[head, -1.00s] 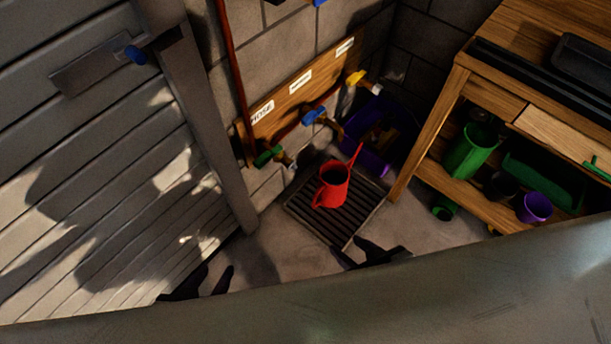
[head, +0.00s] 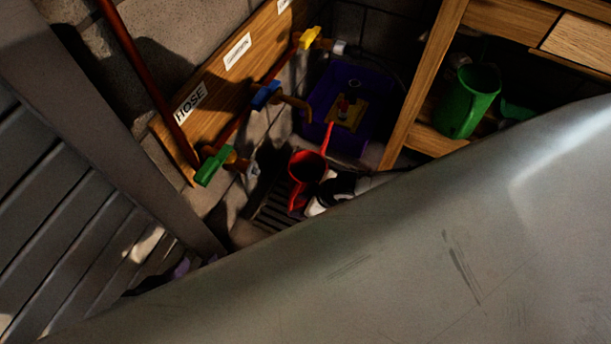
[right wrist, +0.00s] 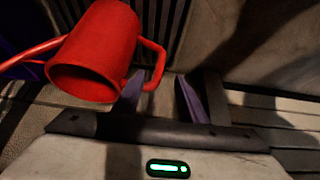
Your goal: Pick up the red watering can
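The red watering can (head: 307,168) stands on the dark slatted drain grate (head: 270,208) by the wall, its spout pointing up. It also shows large in the right wrist view (right wrist: 97,50), with its looped handle on the right side. My right gripper (right wrist: 162,95) is open, with its two fingers apart. The handle's lower end is close to the left finger; I cannot tell whether they touch. In the head view my right wrist (head: 335,190) covers the can's lower right side. My left gripper (head: 180,270) barely shows above the grey body edge; its fingers are mostly hidden.
Green (head: 214,165), blue (head: 265,95) and yellow (head: 309,38) tap handles stick out from the wall board above the grate. A purple bin (head: 375,105) stands behind the can. A wooden bench (head: 425,85) holding a green pitcher (head: 471,100) is on the right.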

